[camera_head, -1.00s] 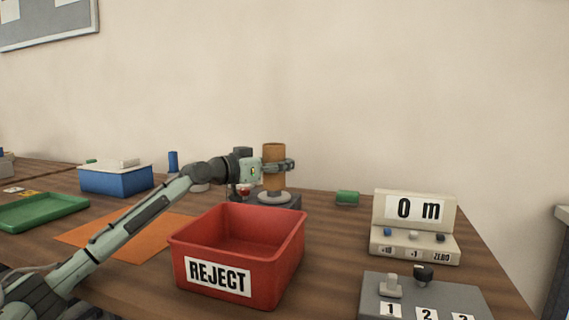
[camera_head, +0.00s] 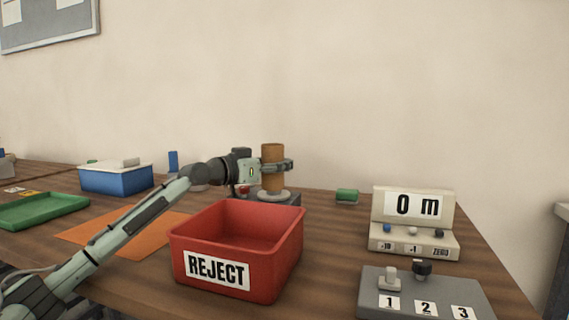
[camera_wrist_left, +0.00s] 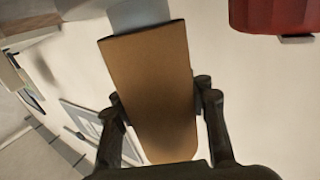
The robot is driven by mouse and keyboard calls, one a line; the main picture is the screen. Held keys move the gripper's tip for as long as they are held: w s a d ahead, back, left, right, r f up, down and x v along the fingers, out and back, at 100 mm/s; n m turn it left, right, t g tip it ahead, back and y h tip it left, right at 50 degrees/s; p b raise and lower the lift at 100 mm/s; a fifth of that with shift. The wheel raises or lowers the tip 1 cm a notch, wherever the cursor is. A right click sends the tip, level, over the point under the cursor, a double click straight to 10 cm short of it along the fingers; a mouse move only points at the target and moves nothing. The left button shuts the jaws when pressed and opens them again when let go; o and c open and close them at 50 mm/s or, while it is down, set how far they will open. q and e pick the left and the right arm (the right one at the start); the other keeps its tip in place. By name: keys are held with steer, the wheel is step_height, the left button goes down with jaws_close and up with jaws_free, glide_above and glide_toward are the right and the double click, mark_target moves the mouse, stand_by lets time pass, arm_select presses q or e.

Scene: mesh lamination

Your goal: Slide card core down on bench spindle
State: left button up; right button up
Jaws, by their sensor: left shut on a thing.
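The card core (camera_head: 272,153) is a brown upright tube at the back of the bench. My left gripper (camera_head: 284,165) is shut on its upper half, with the fingers on either side. The core stands over the pale round flange (camera_head: 273,195) of the bench spindle, on a dark block. Its lower end looks at or very close to the flange; I cannot tell whether they touch. The spindle's shaft is hidden. In the left wrist view the core (camera_wrist_left: 150,85) lies between the fingers, with a grey-blue cylindrical part beyond its far end. My right gripper is not in view.
A red REJECT bin (camera_head: 187,262) stands in front of the spindle. A green roll (camera_head: 347,195), a display reading 0 m (camera_head: 412,205) and a numbered switch box (camera_head: 480,284) are to the right. A blue box (camera_head: 115,181), orange sheet (camera_head: 85,237) and green tray (camera_head: 40,213) are left.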

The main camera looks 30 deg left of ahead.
arm_select(q)
steer(key=shift+w+d+f+b, duration=0.1)
steer(key=shift+d+f+b, duration=0.15)
steer(key=shift+f, duration=0.45)
steer(key=shift+w+d+f+b, duration=0.15)
steer(key=shift+d+f, duration=0.1)
steer(key=shift+f, duration=0.4)
steer(key=shift+s+r, duration=0.1)
steer(key=shift+r, duration=0.1)
steer(key=shift+s+a+r+p, duration=0.15)
steer(key=shift+a+r+p, duration=0.1)
steer(key=shift+r+p, duration=0.55)
steer(key=shift+w+a+r+p, duration=0.15)
steer(key=shift+w+r+p, duration=0.1)
steer(key=shift+r+p, duration=0.85)
steer(key=shift+r, duration=0.15)
steer(key=shift+a, duration=0.1)
steer(key=o, duration=1.4)
steer(key=shift+o, duration=0.2)
steer(key=shift+s, duration=0.1)
